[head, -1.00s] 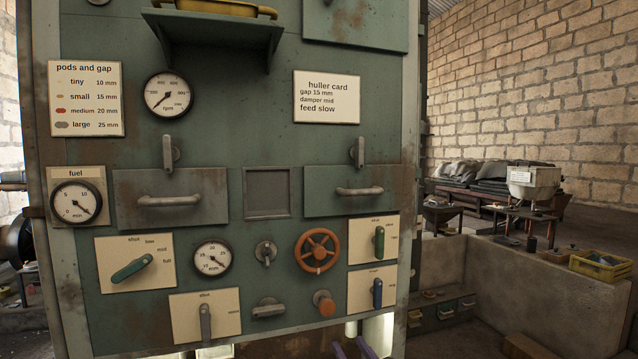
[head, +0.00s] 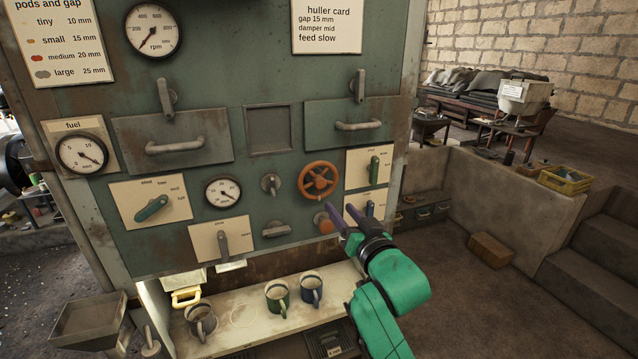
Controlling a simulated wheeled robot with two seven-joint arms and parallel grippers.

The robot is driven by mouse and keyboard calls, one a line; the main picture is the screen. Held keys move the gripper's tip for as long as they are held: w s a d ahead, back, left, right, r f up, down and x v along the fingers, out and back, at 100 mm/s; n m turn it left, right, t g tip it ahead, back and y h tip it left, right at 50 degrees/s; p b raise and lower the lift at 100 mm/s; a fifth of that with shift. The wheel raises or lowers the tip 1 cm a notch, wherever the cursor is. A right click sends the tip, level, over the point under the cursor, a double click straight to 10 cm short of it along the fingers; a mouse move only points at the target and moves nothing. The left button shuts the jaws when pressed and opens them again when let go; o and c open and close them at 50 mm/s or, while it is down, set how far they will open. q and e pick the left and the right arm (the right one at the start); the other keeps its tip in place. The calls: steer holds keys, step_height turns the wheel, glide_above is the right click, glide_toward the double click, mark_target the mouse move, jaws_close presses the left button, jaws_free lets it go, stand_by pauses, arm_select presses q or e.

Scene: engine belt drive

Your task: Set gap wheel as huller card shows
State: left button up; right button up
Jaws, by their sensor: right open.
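The huller card (head: 327,26) at the top of the green panel reads gap 15 mm, damper mid, feed slow. The gap wheel (head: 318,181) is an orange-brown spoked handwheel at the panel's right middle. A small round mm gauge (head: 223,192) sits left of it; its needle is too small to read surely. My right gripper (head: 340,214) is open and empty, with purple fingers, just below and right of the wheel. It is in front of the orange knob (head: 325,224) and partly covers the lower right lever plate. My left gripper is out of view.
Levers and two drawer handles (head: 358,126) stick out around the wheel. A green lever (head: 374,169) stands close on its right. Below the panel, a shelf (head: 240,316) holds several mugs (head: 277,297). Open floor lies to the right.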

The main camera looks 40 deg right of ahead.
mark_target(322, 185)
steer(key=b+x, duration=0.2)
steer(key=x, duration=1.1)
steer(key=shift+w+d+f, duration=0.1)
steer(key=shift+w+d, duration=0.2)
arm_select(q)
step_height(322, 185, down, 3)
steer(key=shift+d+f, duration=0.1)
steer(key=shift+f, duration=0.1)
arm_select(e)
steer(key=shift+c, duration=0.3)
steer(key=shift+s, duration=0.1)
jaws_close()
